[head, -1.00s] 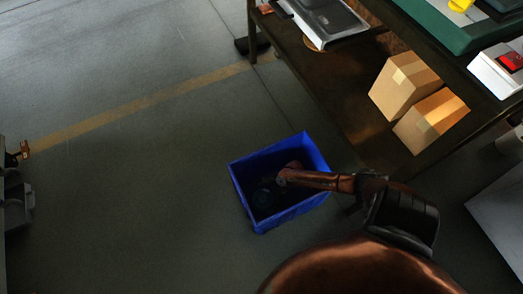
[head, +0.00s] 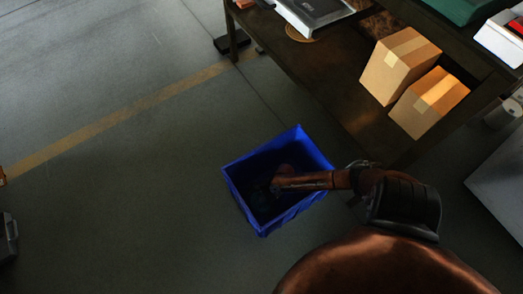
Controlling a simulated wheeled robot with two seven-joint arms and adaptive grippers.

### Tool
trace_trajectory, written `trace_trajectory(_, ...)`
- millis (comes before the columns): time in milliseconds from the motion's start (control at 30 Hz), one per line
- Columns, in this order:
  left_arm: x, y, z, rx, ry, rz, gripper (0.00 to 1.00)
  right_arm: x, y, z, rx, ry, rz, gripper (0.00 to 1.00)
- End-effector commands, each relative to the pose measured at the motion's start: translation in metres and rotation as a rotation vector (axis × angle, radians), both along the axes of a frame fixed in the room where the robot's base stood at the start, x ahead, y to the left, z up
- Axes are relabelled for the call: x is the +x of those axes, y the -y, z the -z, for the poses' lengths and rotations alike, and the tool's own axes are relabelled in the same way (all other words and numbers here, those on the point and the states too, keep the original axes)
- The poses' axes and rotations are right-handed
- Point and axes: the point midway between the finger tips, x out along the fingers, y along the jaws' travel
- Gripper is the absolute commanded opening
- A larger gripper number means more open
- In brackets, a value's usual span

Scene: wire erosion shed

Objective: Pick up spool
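A blue bin (head: 232,187) stands on the grey floor near the middle of the head view. My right arm comes in from the lower right and reaches over the bin's right side. My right gripper (head: 272,190) is down inside the bin, dark against the shadowed interior, and I cannot make out its fingers. No spool can be clearly made out; the inside of the bin is too dark to tell what lies there. My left gripper is not in the picture.
A dark workbench with a lower shelf stands at the upper right. A yellow line (head: 120,115) crosses the floor.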

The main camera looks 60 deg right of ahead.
Motion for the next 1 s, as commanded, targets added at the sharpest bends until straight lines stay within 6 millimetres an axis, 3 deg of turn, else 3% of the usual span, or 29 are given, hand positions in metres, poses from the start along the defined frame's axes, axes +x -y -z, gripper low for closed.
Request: trace_trajectory(1000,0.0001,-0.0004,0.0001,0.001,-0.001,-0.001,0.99,-0.0011,0.0002,0.0007,0.0,-0.002,0.0,0.26)
